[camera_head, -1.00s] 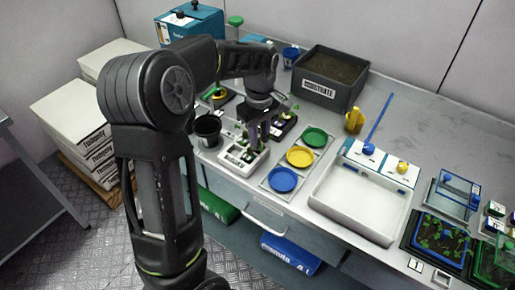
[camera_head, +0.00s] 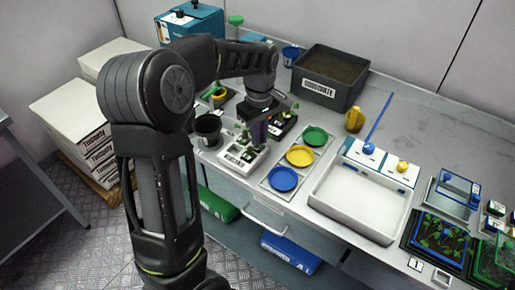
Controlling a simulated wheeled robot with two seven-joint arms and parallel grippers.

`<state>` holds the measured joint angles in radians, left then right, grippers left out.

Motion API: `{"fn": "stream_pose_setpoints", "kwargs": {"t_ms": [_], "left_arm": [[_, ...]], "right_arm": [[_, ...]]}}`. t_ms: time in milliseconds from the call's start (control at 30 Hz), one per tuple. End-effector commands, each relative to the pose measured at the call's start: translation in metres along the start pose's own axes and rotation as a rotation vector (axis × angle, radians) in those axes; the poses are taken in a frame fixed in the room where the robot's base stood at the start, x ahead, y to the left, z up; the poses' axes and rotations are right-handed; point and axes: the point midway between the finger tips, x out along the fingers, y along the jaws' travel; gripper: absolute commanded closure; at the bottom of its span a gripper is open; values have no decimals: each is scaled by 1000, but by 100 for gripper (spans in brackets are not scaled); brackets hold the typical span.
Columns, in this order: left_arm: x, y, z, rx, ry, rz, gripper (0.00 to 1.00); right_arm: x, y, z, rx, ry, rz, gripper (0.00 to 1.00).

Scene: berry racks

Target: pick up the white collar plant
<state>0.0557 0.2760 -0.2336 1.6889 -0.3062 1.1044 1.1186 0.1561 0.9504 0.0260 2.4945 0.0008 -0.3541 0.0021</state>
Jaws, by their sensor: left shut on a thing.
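My left gripper (camera_head: 257,137) points down over the white tray (camera_head: 232,163), near the front edge of the bench. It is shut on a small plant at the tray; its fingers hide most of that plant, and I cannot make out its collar. Small green leaves (camera_head: 243,138) show just left of the fingers. I cannot tell whether the held plant is clear of the tray. My right gripper is not in view.
A black pot (camera_head: 208,129) stands left of the tray. Blue (camera_head: 283,179), yellow (camera_head: 300,156) and green (camera_head: 315,136) dishes are to its right. A dark substrate bin (camera_head: 329,95) stands behind. A large white tray (camera_head: 352,208) is further right.

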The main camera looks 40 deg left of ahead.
Motion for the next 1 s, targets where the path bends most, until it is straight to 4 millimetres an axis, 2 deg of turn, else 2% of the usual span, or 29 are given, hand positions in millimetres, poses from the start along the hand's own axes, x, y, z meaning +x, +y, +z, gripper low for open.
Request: {"fn": "stream_pose_setpoints", "kwargs": {"t_ms": [333,467,567,833,1000], "left_arm": [[-2,0,0,0,0,1,100],[-11,1,-1,0,2,4,100],[-26,1,0,0,2,4,100],[-78,1,0,0,2,5,100],[-98,1,0,0,1,2,100]], "right_arm": [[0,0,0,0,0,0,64],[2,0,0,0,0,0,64],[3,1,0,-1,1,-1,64],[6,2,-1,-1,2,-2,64],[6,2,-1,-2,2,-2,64]]}}
